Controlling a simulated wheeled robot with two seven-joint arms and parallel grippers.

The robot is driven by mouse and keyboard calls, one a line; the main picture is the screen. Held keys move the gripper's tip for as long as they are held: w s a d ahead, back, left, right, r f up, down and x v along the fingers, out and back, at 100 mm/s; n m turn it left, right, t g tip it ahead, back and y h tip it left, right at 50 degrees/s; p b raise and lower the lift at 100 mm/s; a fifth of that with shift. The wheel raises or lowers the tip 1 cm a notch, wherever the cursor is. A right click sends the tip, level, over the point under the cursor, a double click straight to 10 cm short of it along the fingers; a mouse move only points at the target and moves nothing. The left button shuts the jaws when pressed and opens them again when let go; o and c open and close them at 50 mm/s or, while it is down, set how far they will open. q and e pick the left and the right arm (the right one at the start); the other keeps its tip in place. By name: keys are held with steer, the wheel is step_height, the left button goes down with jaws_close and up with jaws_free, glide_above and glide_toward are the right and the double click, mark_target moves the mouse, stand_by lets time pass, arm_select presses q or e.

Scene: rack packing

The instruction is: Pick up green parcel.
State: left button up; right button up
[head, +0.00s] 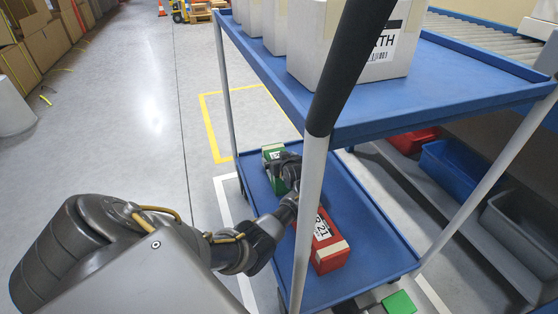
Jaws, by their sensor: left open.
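The green parcel (271,152) lies on the blue lower shelf of the cart, toward its far left end. It has a white label, and part of it is hidden behind my gripper. My left gripper (284,167) is open, reaching in from the near side at the parcel's right part. It overlaps the parcel in the picture; I cannot tell whether the fingers touch it. My right gripper is not in view.
A red parcel (328,243) lies on the lower shelf (352,195), nearer than the green one. A pale post with a dark grip (345,70) crosses in front. White boxes (397,50) stand on the upper shelf (430,85). Blue and grey bins (453,165) are at right.

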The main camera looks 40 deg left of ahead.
arm_select(q)
steer(key=shift+w+a, duration=0.15)
steer(key=shift+a, duration=0.15)
steer(key=shift+c, duration=0.3)
steer(key=c, duration=1.6)
